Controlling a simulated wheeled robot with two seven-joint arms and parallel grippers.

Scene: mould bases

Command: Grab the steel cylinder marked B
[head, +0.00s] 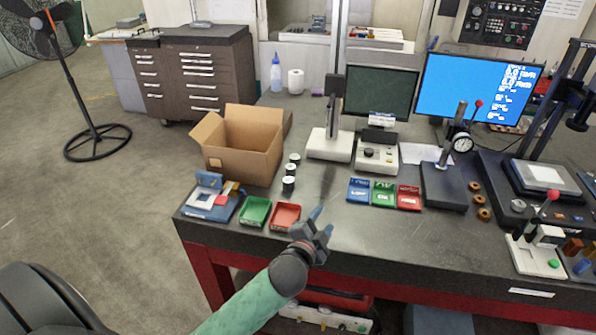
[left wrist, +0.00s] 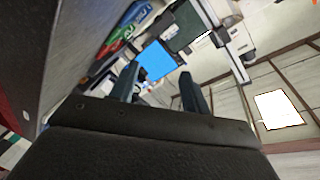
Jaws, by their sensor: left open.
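Three small cylinders with pale tops and dark sides stand in a row on the table in the head view, right of the cardboard box: a front one (head: 288,184), a middle one (head: 291,168) and a back one (head: 295,158). Their marks are too small to read, so I cannot tell which is B. My left gripper (head: 321,221) is open and empty above the table's front edge, to the right of and nearer than the cylinders. In the left wrist view its two fingers (left wrist: 160,85) are apart with nothing between them; no cylinder can be made out there. My right gripper is not in view.
The open cardboard box (head: 241,161) stands left of the cylinders. A green tray (head: 255,211) and a red tray (head: 285,217) lie in front. Blue, green and red bins (head: 384,194) and a dial gauge stand (head: 445,186) are to the right. Bare tabletop (head: 325,183) lies between.

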